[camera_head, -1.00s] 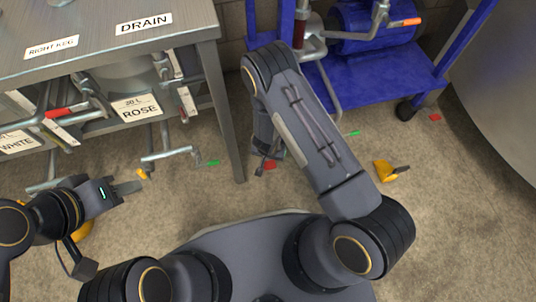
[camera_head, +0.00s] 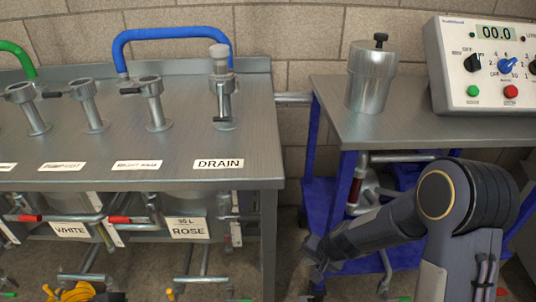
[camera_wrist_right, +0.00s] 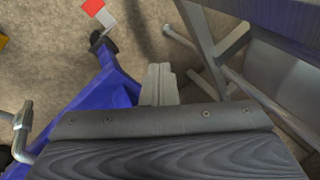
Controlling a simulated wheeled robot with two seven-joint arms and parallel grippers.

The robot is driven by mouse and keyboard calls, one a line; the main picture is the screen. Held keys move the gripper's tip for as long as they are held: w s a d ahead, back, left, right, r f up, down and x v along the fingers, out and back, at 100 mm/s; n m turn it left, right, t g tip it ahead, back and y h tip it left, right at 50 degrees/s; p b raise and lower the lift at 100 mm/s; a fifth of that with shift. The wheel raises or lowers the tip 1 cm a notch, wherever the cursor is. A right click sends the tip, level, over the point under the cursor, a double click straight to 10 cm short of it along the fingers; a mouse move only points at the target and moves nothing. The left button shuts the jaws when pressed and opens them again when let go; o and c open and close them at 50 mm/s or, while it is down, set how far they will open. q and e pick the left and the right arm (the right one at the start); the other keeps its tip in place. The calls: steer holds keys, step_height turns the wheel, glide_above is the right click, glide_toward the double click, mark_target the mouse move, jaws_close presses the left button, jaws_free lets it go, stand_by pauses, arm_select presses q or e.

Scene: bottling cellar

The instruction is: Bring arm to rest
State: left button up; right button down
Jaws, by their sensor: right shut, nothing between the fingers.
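My right arm (camera_head: 465,215) comes up at the right of the head view and bends down to the left. My right gripper (camera_head: 318,262) hangs in front of the gap between the two steel tables, beside the blue cart frame. It is shut and holds nothing. In the right wrist view its closed fingers (camera_wrist_right: 160,84) show against the floor and a blue cart leg (camera_wrist_right: 100,90). My left gripper is not in the head view.
The left steel table (camera_head: 120,180) carries several tap fittings and a DRAIN label (camera_head: 218,163). The right table (camera_head: 395,128) holds a steel canister (camera_head: 371,78) and a control box (camera_head: 490,70). Kegs labelled WHITE and ROSE (camera_head: 188,229) stand beneath the left table. A blue cart (camera_head: 322,190) stands behind my gripper.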

steer(key=s+d+r+n+t+y, duration=0.15)
steer(key=s+r, duration=0.25)
steer(key=r, duration=0.4)
steer(key=s+d+r+y, duration=0.15)
steer(key=s+r, duration=0.25)
steer(key=r, duration=0.4)
steer(key=s+d+r+n+h, duration=0.1)
steer(key=s+d+r+h, duration=0.15)
steer(key=s, duration=0.65)
steer(key=s+d+r+n+h, duration=0.1)
steer(key=s+d+r, duration=0.15)
steer(key=s, duration=0.55)
step_height(320, 180, up, 35)
steer(key=p, duration=3.5)
steer(key=shift+d+p, duration=0.3)
steer(key=shift+d, duration=0.05)
steer(key=shift+n+y, duration=0.25)
steer(key=shift+t, duration=0.25)
